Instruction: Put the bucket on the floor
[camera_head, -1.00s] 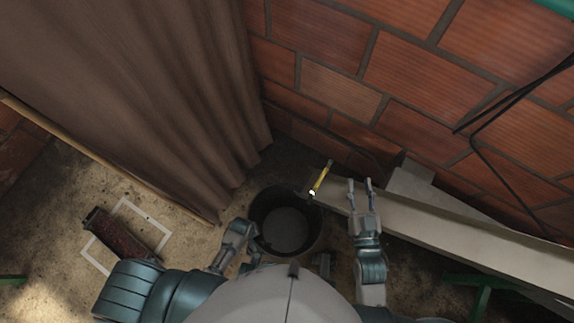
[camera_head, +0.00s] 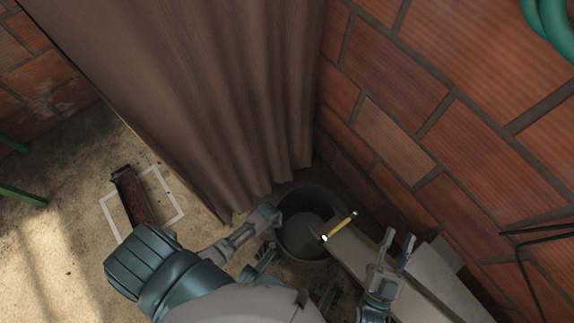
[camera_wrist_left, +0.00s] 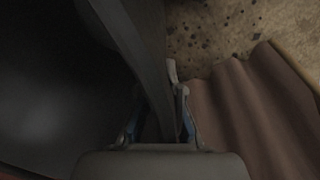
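The dark bucket (camera_head: 290,205) is near the bottom of the brown curtain in the head view, open side up. In the left wrist view its grey wall (camera_wrist_left: 120,50) runs between the fingers. My left gripper (camera_head: 274,216) is at the bucket's left rim; its fingers (camera_wrist_left: 158,125) are closed on the rim from both sides. Whether the bucket's base touches the floor (camera_head: 75,200) cannot be told. My right gripper (camera_head: 400,243) is open and empty, right of the bucket over a pale beam.
A brown curtain (camera_head: 200,90) and a brick wall (camera_head: 450,110) stand close to the bucket. A yellow-handled tool (camera_head: 341,226) lies at the end of the pale beam (camera_head: 358,252). A white outlined rectangle (camera_head: 176,197) on the floor at left has a dark red object (camera_head: 132,195) across it.

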